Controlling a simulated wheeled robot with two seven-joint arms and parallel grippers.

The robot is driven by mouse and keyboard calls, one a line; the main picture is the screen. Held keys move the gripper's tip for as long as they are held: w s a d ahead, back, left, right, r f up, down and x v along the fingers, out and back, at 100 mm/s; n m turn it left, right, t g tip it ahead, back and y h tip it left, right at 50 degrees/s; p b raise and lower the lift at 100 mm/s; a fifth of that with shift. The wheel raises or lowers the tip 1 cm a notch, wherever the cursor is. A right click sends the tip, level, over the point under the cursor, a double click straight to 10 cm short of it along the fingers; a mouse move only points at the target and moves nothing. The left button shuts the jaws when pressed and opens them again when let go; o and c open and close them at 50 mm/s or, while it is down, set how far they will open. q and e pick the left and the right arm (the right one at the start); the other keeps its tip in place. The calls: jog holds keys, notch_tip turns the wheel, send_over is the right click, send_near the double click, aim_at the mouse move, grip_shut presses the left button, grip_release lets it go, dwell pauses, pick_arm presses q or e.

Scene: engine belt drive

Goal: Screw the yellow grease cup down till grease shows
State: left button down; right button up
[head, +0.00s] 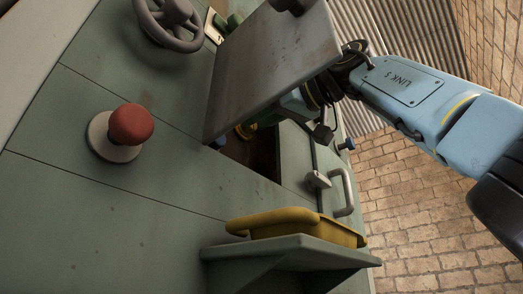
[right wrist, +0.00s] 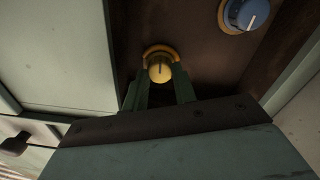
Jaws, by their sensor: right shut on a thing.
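The yellow grease cup (right wrist: 159,70) is a small round knob with a dark line on its face, set in an orange-yellow ring (right wrist: 149,51) inside a brown recess. In the right wrist view my right gripper (right wrist: 160,80) has its green fingers on either side of the cup and is shut on it. In the head view the cup (head: 246,131) shows only in part, low in the opening behind the raised panel. The panel hides much of the gripper there. I see no grease at the cup. My left gripper is not in view.
The grey open panel (head: 272,70) stands close beside my right arm. A blue knob (right wrist: 243,14) sits near the cup. A red button (head: 130,124), a handwheel (head: 168,25), a pale handle (head: 342,192) and a shelf (head: 290,246) with a yellow tray (head: 300,226) stick out.

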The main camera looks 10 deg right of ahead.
jog(key=shift+f+m, duration=0.1)
jog(key=shift+m, duration=0.4)
dwell(0.3)
jog(key=o, duration=0.7)
jog(key=b+v, duration=0.4)
jog(key=v, duration=0.9)
jog(key=shift+s+d, duration=0.15)
jog(key=shift+d, duration=0.1)
